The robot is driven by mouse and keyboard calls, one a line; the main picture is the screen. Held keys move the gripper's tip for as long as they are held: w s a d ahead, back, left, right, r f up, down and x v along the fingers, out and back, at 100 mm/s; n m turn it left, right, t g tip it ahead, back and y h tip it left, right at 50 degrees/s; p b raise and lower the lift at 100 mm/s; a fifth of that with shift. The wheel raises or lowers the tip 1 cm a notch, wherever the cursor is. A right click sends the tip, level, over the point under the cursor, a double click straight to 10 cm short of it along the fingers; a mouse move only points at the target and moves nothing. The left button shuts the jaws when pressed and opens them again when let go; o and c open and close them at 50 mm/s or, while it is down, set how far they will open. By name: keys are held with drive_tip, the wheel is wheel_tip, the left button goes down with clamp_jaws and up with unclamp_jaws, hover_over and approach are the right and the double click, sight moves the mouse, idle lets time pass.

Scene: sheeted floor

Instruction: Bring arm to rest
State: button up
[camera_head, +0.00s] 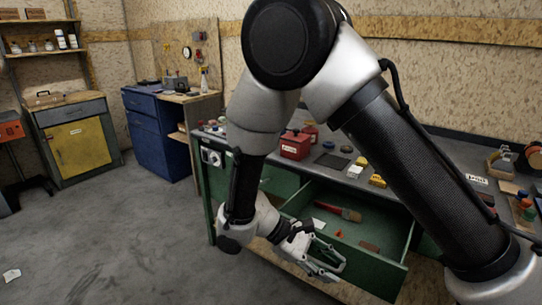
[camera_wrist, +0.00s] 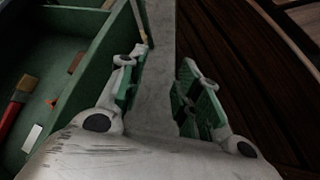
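My arm bends across the middle and right of the head view, with its elbow high and its forearm hanging down. My gripper (camera_head: 335,268) is low in front of an open green drawer (camera_head: 385,268). In the wrist view my gripper (camera_wrist: 168,85) has its two green-padded fingers apart, with nothing between them. The drawer (camera_wrist: 97,50) lies to the left of the fingers there. I cannot tell whether a finger touches the drawer.
The drawer holds a red-handled brush (camera_head: 340,212) and small items. The green workbench (camera_head: 455,170) carries a red box (camera_head: 295,145) and other things. A blue cabinet (camera_head: 150,130) and a yellow-doored cabinet (camera_head: 80,145) stand left. Grey floor (camera_head: 130,235) is mostly clear.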

drive_tip(key=s+d+r+m+t+y, duration=0.3)
drive_tip(key=d+r+m+y, duration=0.2)
drive_tip(key=d+r, duration=0.6)
drive_tip(key=s+d+r+m+t+y, duration=0.3)
drive_tip(key=d+r+m+y, duration=0.2)
drive_tip(key=d+r, duration=0.7)
wheel_tip(320, 180, up, 4)
drive_tip(key=shift+f+m+t+y, duration=0.1)
drive_tip(key=shift+m+t+y, duration=0.2)
drive_tip(key=shift+t+y, duration=0.1)
